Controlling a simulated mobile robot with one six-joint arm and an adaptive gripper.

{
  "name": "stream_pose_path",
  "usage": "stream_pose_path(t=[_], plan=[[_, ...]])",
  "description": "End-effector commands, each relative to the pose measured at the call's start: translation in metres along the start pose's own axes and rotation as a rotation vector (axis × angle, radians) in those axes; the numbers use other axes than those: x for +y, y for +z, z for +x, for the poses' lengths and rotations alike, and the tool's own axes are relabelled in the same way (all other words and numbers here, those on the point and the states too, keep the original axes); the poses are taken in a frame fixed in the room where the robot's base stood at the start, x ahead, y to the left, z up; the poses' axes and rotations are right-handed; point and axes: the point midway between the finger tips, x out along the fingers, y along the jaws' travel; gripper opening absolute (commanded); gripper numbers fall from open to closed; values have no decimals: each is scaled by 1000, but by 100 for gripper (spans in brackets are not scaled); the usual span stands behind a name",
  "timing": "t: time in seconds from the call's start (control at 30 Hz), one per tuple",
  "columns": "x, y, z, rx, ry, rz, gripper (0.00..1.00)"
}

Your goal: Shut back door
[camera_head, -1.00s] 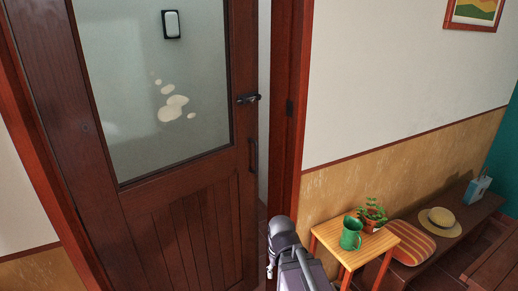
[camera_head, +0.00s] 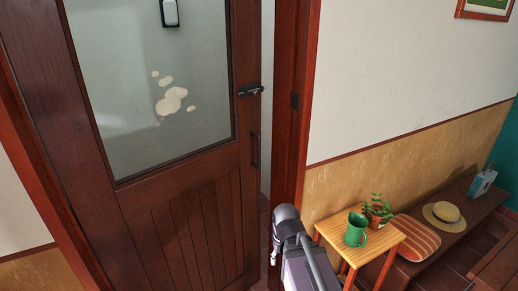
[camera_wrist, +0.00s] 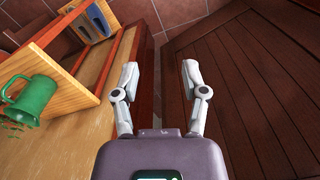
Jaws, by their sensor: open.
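The back door (camera_head: 187,215) is dark brown wood with a frosted glass pane, a latch (camera_head: 250,90) and a vertical pull handle (camera_head: 255,151). A narrow pale gap shows between its right edge and the red-brown door frame (camera_head: 291,100), so it stands ajar. In the wrist view the door's planked lower part (camera_wrist: 255,85) is on the right and the frame post (camera_wrist: 146,85) on the left. My gripper (camera_wrist: 159,72) is open and empty, its fingers over the floor gap between them. In the head view my arm is low by the frame; the fingertips are hidden.
A small wooden table (camera_head: 394,235) stands right of the frame, bearing a green mug (camera_head: 355,231) and a potted plant (camera_head: 377,211). Beyond it a bench (camera_head: 470,218) holds a striped cushion (camera_head: 412,236) and a straw hat (camera_head: 442,215). Tiled floor (camera_wrist: 180,15) shows in the gap.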

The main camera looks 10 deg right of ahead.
Motion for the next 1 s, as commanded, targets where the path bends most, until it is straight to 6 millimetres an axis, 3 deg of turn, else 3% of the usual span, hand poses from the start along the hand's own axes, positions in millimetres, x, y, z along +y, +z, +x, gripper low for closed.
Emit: stream_pose_path(t=[0.27, 0.47, 0.73, 1.0], plan=[[-19, -40, 1, 92, -170, 188, 57], [-42, -97, -10, 179, -446, 494, 57], [-53, -183, -52, 194, -916, 1004, 57], [-24, -261, -104, 38, -1423, 1517, 57]])
